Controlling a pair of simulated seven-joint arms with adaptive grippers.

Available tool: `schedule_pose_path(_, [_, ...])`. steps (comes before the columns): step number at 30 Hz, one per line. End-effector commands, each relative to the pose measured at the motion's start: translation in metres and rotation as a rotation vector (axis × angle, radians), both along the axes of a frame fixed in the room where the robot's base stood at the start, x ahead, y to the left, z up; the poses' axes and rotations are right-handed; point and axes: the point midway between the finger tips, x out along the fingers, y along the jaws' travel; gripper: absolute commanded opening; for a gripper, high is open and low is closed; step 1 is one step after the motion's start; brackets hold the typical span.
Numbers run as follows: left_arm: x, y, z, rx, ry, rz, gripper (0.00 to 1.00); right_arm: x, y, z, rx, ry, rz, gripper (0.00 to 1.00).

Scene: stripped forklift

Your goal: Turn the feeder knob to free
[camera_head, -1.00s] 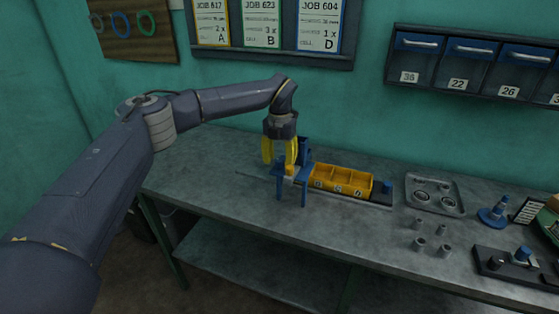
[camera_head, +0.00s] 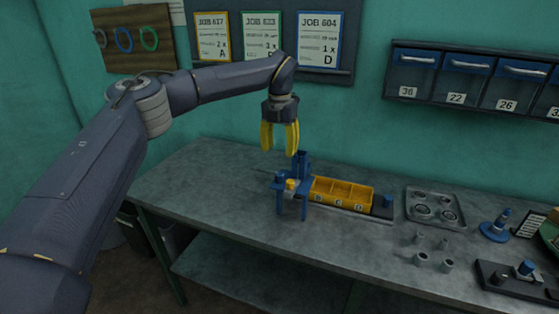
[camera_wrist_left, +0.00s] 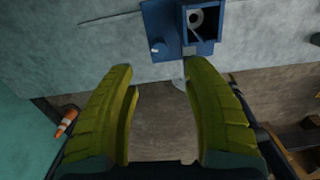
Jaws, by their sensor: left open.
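My right gripper is not in view.
A yellow divided bin (camera_head: 343,204) lies on a rail right of the feeder. A grey tray (camera_head: 435,207), several grey cylinders and a blue peg stand (camera_head: 494,226) are farther right. The bench's left part is clear. Job cards and drawers hang on the wall behind.

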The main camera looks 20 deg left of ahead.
Motion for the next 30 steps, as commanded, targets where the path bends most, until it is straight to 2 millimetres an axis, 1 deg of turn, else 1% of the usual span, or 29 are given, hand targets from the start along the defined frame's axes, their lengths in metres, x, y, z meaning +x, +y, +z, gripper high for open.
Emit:
schedule_pose_path(3, [0.001, 0.0, 0.013, 0.001, -0.002, 0.001, 0.5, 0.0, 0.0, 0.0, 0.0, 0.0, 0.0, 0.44])
schedule_pose_path(7, [0.0, 0.0, 0.02, 0.001, -0.001, -0.001, 0.5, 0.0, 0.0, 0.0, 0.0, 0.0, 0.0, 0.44])
schedule_pose_path(19, [0.0, 0.0, 0.023, 0.0, 0.0, 0.0, 0.51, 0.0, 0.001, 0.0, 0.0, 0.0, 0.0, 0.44])
schedule_pose_path(20, [0.0, 0.0, 0.023, 0.0, -0.001, 0.0, 0.5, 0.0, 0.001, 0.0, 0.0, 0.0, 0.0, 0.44])
schedule_pose_path(23, [0.002, -0.002, 0.033, 0.003, -0.015, -0.002, 0.5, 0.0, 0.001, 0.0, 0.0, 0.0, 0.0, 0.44])
schedule_pose_path(25, [0.004, -0.002, 0.047, 0.01, -0.032, -0.002, 0.5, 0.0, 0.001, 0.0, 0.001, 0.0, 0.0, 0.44])
schedule_pose_path(28, [0.005, -0.001, 0.057, 0.015, -0.033, -0.104, 0.5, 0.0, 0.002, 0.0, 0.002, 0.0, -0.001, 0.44])
schedule_pose_path(30, [0.005, -0.001, 0.063, 0.017, -0.034, -0.207, 0.5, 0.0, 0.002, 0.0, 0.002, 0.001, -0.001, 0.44])
